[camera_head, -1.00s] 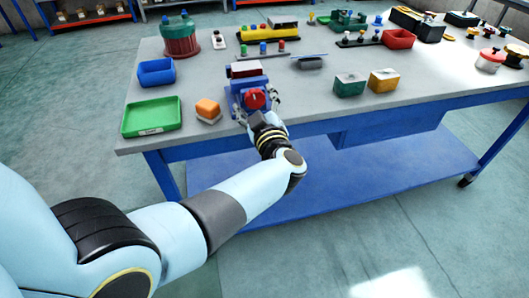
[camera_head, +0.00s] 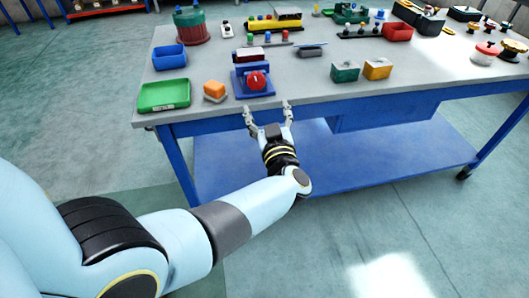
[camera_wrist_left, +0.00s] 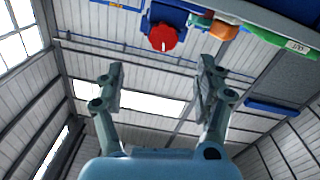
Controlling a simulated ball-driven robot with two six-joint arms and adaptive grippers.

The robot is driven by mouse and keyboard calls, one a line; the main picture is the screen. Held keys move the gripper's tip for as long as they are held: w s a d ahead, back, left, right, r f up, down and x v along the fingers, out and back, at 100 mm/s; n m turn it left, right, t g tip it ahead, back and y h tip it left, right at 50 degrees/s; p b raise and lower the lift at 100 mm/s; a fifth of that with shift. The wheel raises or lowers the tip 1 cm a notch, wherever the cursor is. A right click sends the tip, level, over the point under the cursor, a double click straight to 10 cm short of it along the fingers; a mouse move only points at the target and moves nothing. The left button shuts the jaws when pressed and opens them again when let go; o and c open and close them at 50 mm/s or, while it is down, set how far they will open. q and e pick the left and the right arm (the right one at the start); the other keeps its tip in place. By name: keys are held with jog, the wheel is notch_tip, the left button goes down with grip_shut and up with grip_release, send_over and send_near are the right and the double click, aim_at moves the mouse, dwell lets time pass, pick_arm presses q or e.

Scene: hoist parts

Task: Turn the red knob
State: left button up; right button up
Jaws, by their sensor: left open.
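The red knob (camera_head: 256,80) is on the front of a blue device (camera_head: 240,86) near the table's front edge. In the left wrist view the red knob (camera_wrist_left: 162,37) shows at the top, beyond and between the fingertips. My left gripper (camera_head: 267,108) is open and empty, in front of the table edge. Its two fingers point toward the device, apart from the knob. It also shows in the left wrist view (camera_wrist_left: 160,75), with its fingers wide apart. My right gripper is not in view.
Green (camera_head: 344,72) and yellow (camera_head: 377,69) boxes stand right. The table top (camera_head: 300,80) is clear just right of the device.

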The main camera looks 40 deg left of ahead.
pick_arm(q)
jog(key=s+d+f+m+h+b, duration=0.2)
jog(key=s+f+m+h, duration=0.1)
jog(key=f, duration=0.8)
jog(key=s+d+f+m+h+b, duration=0.2)
jog(key=s+f+m+h, duration=0.2)
jog(key=f, duration=0.7)
jog(key=shift+s+m+h+b, duration=0.3)
jog(key=shift+s+h, duration=0.4)
jog(key=shift+h, duration=0.5)
